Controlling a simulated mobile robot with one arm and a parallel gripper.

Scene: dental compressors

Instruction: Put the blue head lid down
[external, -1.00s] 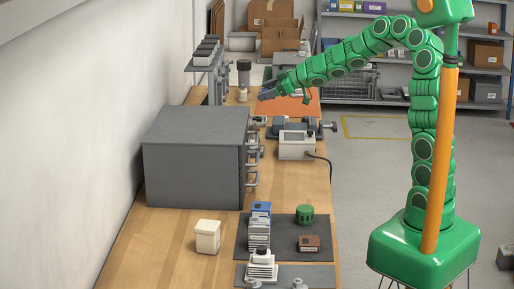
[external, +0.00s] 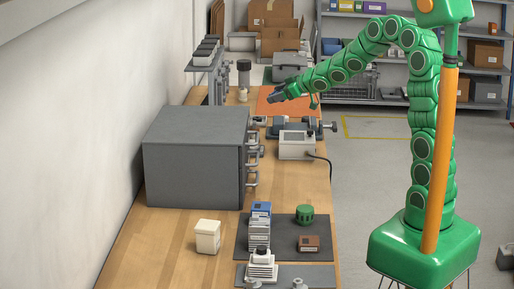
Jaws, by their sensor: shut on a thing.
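My gripper (external: 274,97) is at the end of the green arm, over the left part of the orange mat (external: 301,107) at the far end of the wooden bench. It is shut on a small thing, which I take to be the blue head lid. The held thing is too small and dark here to make out its shape or colour, or how far it is above the mat. Nearer on the bench, a blue-topped block (external: 261,208) tops a pale stack on a dark mat (external: 284,245).
A large grey cabinet (external: 195,160) with handles stands on the bench's left side. A white device (external: 296,146) with a cable and a dark clamp-like unit (external: 318,126) stand just in front of the orange mat. A dark-topped cylinder (external: 244,72) stands left of the gripper.

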